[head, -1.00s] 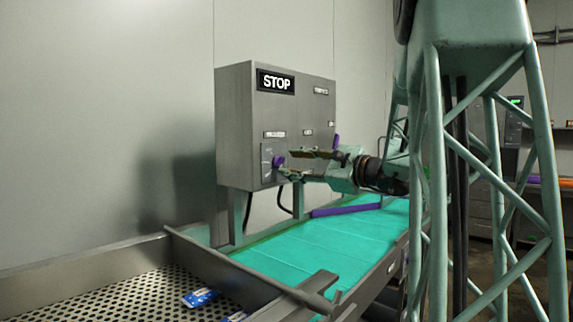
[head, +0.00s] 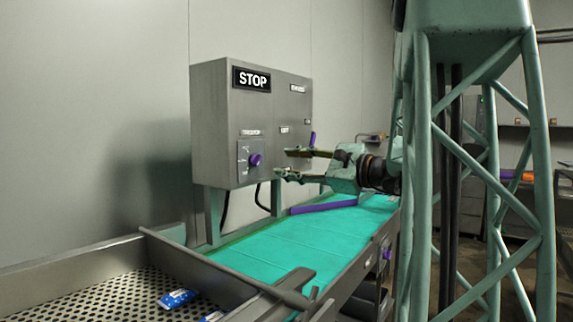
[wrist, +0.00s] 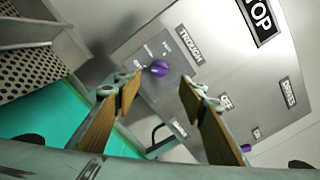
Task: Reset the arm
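My gripper (head: 281,163) is open and empty in the head view, its two fingers pointing left at the front of the grey control box (head: 215,110). A purple knob (head: 256,160) on that box sits just left of the fingertips, with a visible gap between. In the wrist view my gripper (wrist: 157,95) shows its two wood-coloured pads spread wide. The purple knob (wrist: 159,68) lies beyond the fingertips, between them, and nothing is held.
A teal conveyor belt (head: 290,240) runs below the gripper, with a purple bar (head: 323,206) along its far side. A perforated tray (head: 110,295) with blue packets (head: 178,298) is at the lower left. A purple lever (head: 312,139) is behind the upper finger.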

